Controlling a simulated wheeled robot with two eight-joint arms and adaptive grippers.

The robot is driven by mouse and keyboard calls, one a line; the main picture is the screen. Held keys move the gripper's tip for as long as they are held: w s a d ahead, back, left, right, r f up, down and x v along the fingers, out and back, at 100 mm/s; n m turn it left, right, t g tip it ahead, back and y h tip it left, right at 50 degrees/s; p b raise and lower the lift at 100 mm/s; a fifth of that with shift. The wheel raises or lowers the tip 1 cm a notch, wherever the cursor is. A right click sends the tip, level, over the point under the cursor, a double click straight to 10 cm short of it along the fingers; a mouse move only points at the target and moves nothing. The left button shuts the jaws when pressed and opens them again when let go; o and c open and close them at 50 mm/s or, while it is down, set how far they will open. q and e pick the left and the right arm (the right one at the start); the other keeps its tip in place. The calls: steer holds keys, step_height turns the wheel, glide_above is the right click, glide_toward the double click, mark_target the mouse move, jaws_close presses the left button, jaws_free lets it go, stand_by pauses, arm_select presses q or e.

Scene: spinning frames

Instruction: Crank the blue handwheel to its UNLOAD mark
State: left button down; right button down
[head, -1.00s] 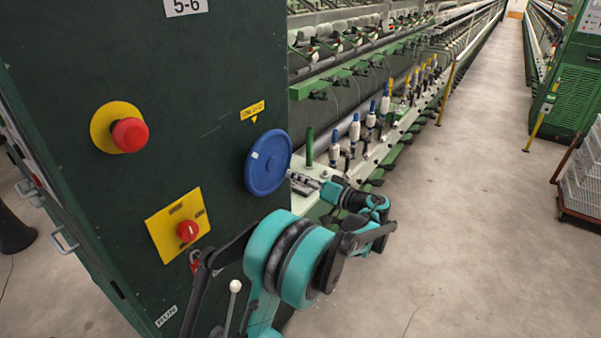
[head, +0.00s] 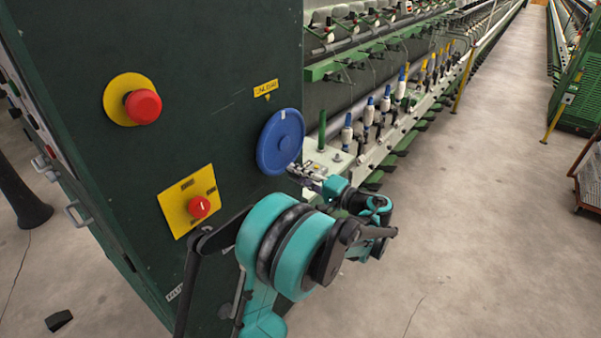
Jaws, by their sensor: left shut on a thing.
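The blue handwheel (head: 280,144) is mounted on the dark green cabinet face, with a white mark (head: 283,114) near the top of its disc. A yellow UNLOAD label (head: 266,88) with a small pointer under it sits above the wheel, slightly left of the white mark. My left gripper (head: 295,170) is at the wheel's lower right edge, shut on the handwheel. The fingertips are small, so the exact contact is hard to see. My right gripper is not in view.
A red push button (head: 142,106) and a red rotary switch (head: 200,207) on yellow plates project from the cabinet (head: 90,160) left of the wheel. The spinning frame (head: 390,120) with several bobbins runs back behind the arm. The aisle floor (head: 480,200) to the right is clear.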

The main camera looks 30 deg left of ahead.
arm_select(q)
steer(key=shift+s+f, duration=0.1)
steer(key=shift+s, duration=0.05)
stand_by(0.4)
steer(key=c, duration=1.3)
jaws_free()
steer(key=shift+c, duration=0.2)
steer(key=s+d, duration=0.1)
steer(key=d, duration=1.1)
steer(key=shift+r, duration=0.2)
steer(key=shift+a, duration=0.1)
